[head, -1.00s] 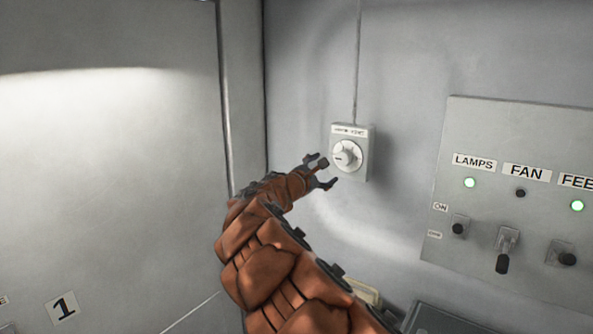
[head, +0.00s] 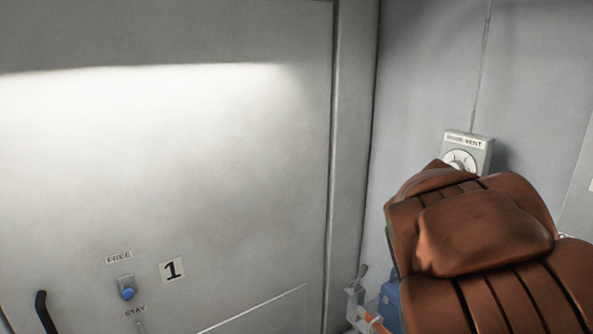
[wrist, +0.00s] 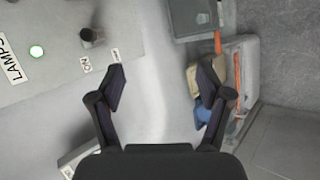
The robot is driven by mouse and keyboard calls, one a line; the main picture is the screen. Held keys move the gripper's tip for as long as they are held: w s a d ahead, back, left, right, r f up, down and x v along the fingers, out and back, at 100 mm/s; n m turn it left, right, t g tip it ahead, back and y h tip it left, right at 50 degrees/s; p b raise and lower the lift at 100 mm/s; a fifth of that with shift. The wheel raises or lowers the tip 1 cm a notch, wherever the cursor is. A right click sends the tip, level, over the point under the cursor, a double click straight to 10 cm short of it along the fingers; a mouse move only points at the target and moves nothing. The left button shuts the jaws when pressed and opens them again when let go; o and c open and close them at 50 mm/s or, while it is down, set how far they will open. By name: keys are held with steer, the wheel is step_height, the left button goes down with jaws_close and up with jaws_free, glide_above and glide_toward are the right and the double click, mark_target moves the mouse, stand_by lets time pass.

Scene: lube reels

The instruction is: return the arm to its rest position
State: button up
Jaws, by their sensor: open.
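My gripper (wrist: 162,88) is open and empty in the wrist view, with its two dark fingers spread apart and pale wall between them. In the head view, my brown padded arm fills the lower right and the gripper itself is hidden. The arm is bent and close to the camera. The vent dial (head: 461,160) sits on a small wall box, partly covered by the arm. A corner of a pale box, which I cannot identify surely, shows at the lower left in the wrist view.
A switch panel (wrist: 50,45) with a lit green lamp is left in the wrist view. A grey tray (wrist: 195,18) and a bin with orange edges (wrist: 240,75) are at right. A large door panel (head: 170,160) with a blue-knobbed switch (head: 127,292) and black handle (head: 45,312) stands left.

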steer(key=s+a+f+m+g+y, duration=0.1)
steer(key=s+a+f+y, duration=0.3)
steer(key=s+a, duration=0.6)
steer(key=s+a+f+m+g+y, duration=0.1)
steer(key=s+a+f+y, duration=0.4)
steer(key=a, duration=0.8)
steer(key=s+f, duration=0.3)
steer(key=s, duration=0.2)
steer(key=shift+s+a+f, duration=0.15)
steer(key=shift+s+f, duration=0.15)
